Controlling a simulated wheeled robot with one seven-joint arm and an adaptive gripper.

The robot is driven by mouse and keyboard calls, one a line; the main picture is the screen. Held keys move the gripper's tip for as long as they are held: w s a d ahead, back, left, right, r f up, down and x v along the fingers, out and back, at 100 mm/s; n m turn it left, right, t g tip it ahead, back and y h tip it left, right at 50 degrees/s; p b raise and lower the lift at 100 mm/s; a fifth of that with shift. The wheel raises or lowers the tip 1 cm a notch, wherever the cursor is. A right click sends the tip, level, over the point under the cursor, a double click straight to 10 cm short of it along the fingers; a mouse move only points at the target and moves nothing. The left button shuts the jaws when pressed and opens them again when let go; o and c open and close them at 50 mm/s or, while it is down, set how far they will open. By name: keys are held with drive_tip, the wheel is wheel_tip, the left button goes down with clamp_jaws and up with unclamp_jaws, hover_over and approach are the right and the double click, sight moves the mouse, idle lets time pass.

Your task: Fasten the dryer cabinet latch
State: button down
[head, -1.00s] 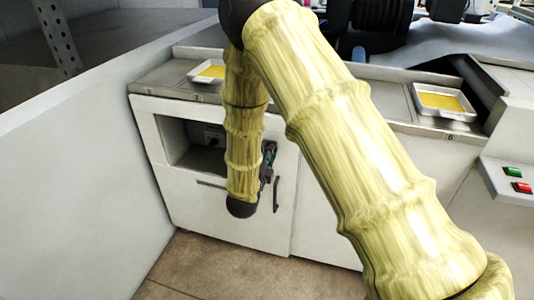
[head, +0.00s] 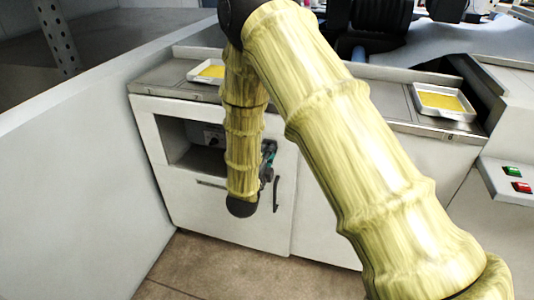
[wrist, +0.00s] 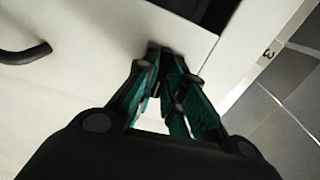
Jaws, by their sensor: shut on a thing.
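The white dryer cabinet (head: 225,225) stands under the counter, with a dark open recess (head: 180,148) at its upper left. My gripper (head: 268,160) is at the cabinet front, right of the recess, partly hidden behind my arm in the head view. In the wrist view my gripper (wrist: 168,68) has its green-lined fingers closed together at the edge of a white panel (wrist: 110,45). A small dark piece, apparently the latch (wrist: 156,48), sits at the fingertips. The fingers hide most of it, and its position cannot be told.
Another handle (head: 212,184) is on the lower front. Trays with yellow contents stand on the counter, left (head: 207,72) and right (head: 442,102). A pale wall (head: 80,190) closes the left side.

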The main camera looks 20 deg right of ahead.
drive_tip(key=shift+n+p, duration=1.45)
drive_tip(key=shift+n, duration=6.95)
drive_tip(key=c, duration=1.5)
unclamp_jaws()
